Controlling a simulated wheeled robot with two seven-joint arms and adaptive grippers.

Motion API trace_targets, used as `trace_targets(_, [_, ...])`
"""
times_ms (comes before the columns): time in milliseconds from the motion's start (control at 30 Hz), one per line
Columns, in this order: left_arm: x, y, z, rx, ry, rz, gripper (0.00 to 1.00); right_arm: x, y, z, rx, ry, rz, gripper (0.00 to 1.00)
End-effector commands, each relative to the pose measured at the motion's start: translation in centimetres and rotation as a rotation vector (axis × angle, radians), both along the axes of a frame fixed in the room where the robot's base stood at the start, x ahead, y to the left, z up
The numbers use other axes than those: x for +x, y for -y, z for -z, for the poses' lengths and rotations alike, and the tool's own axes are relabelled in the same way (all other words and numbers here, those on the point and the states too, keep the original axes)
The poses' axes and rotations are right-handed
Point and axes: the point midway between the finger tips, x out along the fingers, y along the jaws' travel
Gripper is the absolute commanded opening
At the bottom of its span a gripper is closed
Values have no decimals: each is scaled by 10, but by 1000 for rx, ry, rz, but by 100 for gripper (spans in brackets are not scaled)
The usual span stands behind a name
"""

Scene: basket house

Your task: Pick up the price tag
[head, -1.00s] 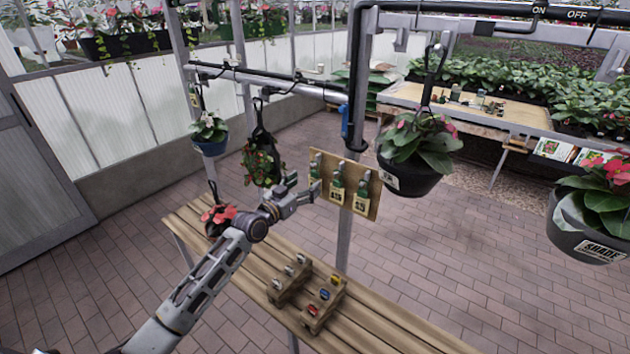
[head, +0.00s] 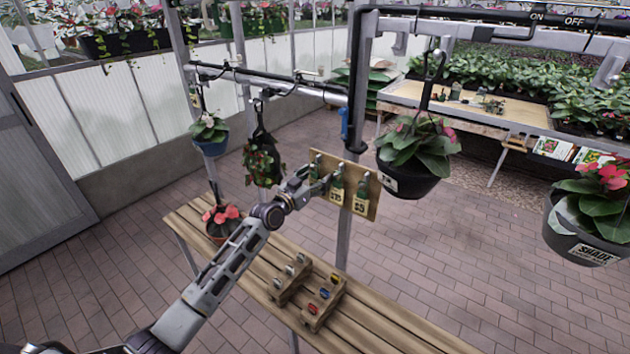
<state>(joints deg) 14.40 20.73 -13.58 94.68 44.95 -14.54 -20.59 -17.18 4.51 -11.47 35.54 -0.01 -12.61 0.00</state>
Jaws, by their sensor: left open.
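Yellow price tags hang from green clips on a wooden board fixed to a post. The right tag (head: 360,203) and the middle tag (head: 337,195) show clearly. My right gripper is not in view.
A wooden slatted bench (head: 390,322) stands below, with small wooden racks of coloured pieces (head: 323,300) on it. A potted plant (head: 222,226) stands at its left. Hanging pots, including a black one (head: 408,184), flank the board.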

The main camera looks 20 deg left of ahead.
Motion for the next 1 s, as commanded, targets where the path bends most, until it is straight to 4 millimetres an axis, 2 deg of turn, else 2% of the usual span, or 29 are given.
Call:
trace_targets(467, [0,0,0,0,0,0,71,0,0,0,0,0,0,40])
trace_targets(767, [0,0,0,0,0,-1,33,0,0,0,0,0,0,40])
trace_targets(1000, [0,0,0,0,0,-1,31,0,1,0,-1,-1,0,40])
